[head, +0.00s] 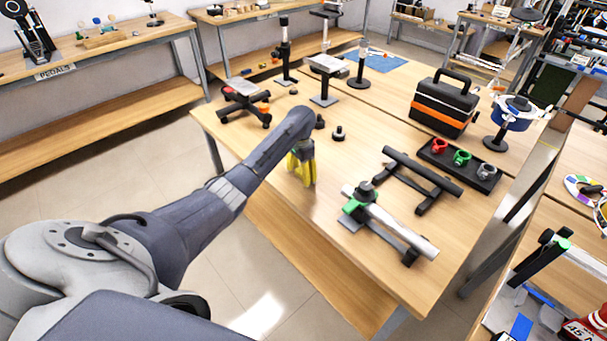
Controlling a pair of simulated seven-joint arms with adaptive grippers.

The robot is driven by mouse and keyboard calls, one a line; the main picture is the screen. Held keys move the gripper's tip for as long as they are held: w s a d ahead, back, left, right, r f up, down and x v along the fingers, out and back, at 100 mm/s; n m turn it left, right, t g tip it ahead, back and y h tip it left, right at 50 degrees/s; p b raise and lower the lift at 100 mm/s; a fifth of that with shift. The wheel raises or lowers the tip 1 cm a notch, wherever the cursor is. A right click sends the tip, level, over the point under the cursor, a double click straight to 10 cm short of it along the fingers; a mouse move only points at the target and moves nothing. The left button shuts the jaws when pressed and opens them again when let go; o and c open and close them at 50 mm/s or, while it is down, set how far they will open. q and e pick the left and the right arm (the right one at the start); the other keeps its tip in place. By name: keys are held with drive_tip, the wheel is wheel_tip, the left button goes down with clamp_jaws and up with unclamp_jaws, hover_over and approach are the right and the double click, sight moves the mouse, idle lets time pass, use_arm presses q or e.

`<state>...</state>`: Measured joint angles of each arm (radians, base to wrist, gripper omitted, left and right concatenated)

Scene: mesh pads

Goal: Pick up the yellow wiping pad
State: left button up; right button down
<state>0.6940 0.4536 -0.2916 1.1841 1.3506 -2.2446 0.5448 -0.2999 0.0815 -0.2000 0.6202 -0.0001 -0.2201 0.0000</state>
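My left arm reaches in from the lower left over the wooden table. My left gripper (302,176) points down near the table's left front edge. Bright yellow surfaces show at the gripper, low over the tabletop. They are small and partly covered by the wrist, so I cannot tell whether they are the yellow wiping pad or the gripper's own fingers, nor whether the fingers are open or shut. I see no separate yellow pad lying elsewhere on the table. My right gripper is not in view.
Right of the gripper stand a silver tube on a green-clamped holder (400,230), a black bar stand (424,172) and a black tray (460,165) with coloured clamps. A black toolbox (443,105) stands behind.

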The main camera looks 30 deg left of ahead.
sight(301, 172)
use_arm(q)
drive_tip(key=c, duration=0.7)
drive_tip(key=shift+c, duration=0.3)
drive_tip(key=shift+r, duration=0.1)
wheel_tip(301, 172, up, 20)
idle(0.4)
drive_tip(key=o, duration=0.4)
drive_tip(key=c, duration=0.5)
drive_tip(key=shift+o, duration=0.2)
